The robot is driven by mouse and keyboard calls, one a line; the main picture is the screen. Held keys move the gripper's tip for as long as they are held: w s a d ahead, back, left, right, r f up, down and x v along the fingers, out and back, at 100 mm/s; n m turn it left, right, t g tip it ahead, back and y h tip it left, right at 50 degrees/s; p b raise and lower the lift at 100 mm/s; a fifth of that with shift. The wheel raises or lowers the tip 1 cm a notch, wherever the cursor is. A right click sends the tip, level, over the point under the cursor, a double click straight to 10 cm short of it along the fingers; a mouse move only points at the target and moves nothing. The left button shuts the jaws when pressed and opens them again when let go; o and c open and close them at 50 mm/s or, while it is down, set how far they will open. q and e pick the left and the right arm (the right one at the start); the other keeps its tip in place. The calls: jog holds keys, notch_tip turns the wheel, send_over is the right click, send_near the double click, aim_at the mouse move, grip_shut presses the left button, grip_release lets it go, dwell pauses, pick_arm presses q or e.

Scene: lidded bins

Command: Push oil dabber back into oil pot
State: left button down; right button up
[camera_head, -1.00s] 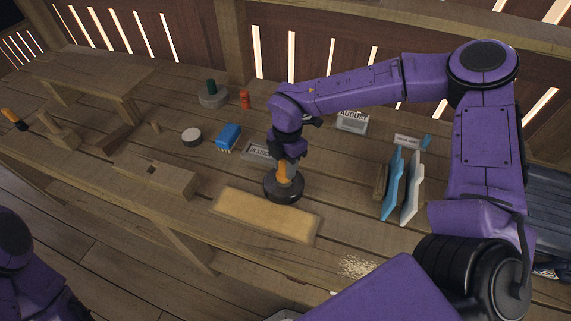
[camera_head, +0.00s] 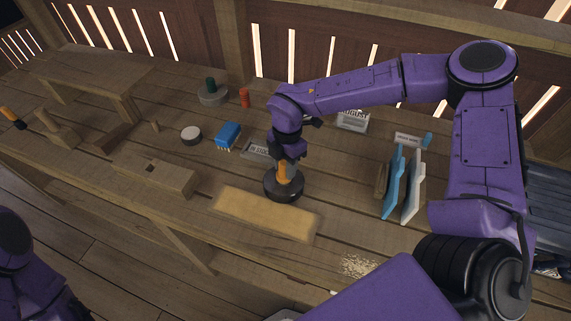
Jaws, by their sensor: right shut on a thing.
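The oil pot (camera_head: 283,188) is a dark round pot standing on the workbench behind the tan mat. The oil dabber (camera_head: 284,173) has an orange handle and stands about upright at the pot's middle, its lower end inside the pot. My right gripper (camera_head: 286,158) is directly above the pot, pointing down, shut on the dabber's upper part. The fingers hide the top of the handle. How deep the dabber sits in the pot cannot be seen. Of my left arm, only purple links show at the lower left; its gripper is out of view.
A tan mat (camera_head: 264,214) lies in front of the pot. A blue brush (camera_head: 228,136) and a round tin (camera_head: 191,135) are to the left. Blue and white panels (camera_head: 411,186) stand upright to the right. A wooden block (camera_head: 155,177) with a hole is at the front left.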

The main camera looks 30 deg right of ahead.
jog(key=shift+f+b, duration=0.45)
jog(key=shift+f, duration=0.25)
jog(key=o, duration=1)
jog(key=shift+a, duration=0.1)
jog(key=r, duration=0.3)
jog(key=r+b, duration=0.1)
jog(key=r, duration=0.3)
jog(key=d+r, duration=0.1)
jog(key=r, duration=0.2)
jog(key=shift+w+r+b, duration=0.25)
jog(key=shift+w+b, duration=0.1)
jog(key=shift+b, duration=0.05)
